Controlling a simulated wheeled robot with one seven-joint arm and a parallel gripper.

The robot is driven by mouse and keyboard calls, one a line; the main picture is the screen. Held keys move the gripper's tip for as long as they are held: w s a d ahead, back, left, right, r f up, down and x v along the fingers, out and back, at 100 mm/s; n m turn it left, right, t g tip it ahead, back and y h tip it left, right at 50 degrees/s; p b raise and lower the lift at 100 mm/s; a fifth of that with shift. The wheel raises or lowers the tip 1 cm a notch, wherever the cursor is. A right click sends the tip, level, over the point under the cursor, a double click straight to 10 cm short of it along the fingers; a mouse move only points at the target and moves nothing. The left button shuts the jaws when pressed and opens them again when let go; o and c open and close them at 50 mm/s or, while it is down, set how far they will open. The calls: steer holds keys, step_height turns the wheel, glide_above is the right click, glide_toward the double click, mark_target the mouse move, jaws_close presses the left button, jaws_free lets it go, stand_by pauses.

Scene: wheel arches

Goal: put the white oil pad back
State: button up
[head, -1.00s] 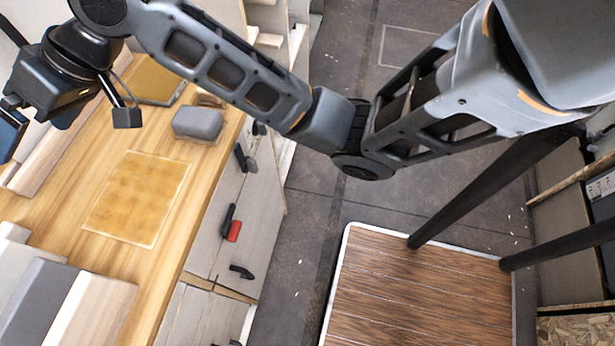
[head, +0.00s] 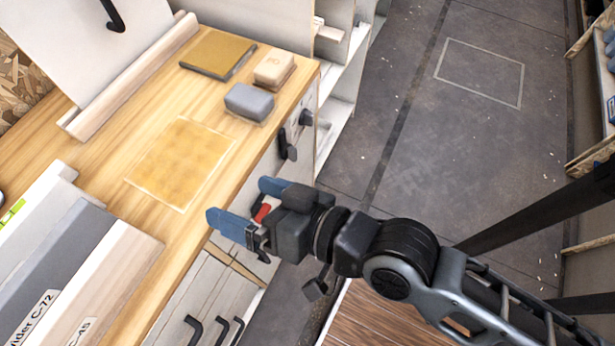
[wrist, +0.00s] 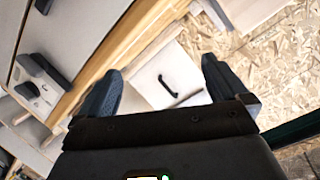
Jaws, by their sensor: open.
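A small cream-white block (head: 274,67) sits on a brown base near the back right corner of the wooden worktop (head: 120,165); it looks like the white oil pad, though I cannot read its marking. A grey block (head: 249,101) lies just in front of it. A square yellowish patch (head: 183,160) lies flat and bare in the middle of the worktop. My gripper (head: 240,202) is open and empty, its blue fingers by the worktop's front edge, apart from the blocks. In the wrist view, its fingers (wrist: 160,82) are spread, with no pad between them.
An olive-brown board (head: 218,54) lies behind the blocks. Grey and white labelled dividers (head: 55,270) stand at the lower left. A white panel with a wooden rail (head: 130,75) borders the back. Cabinet fronts with black handles (head: 193,328) drop below the edge. The floor (head: 440,150) at right is open.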

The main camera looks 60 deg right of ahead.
steer(key=s+d+r+n, duration=0.2)
steer(key=s+d+n, duration=0.1)
steer(key=s, duration=0.5)
steer(key=s+d+r+n, duration=0.2)
steer(key=s+d+n, duration=0.1)
steer(key=s, duration=0.5)
steer(key=shift+s+d+h, duration=0.25)
steer(key=shift+d+h, duration=0.05)
steer(key=shift+d, duration=0.25)
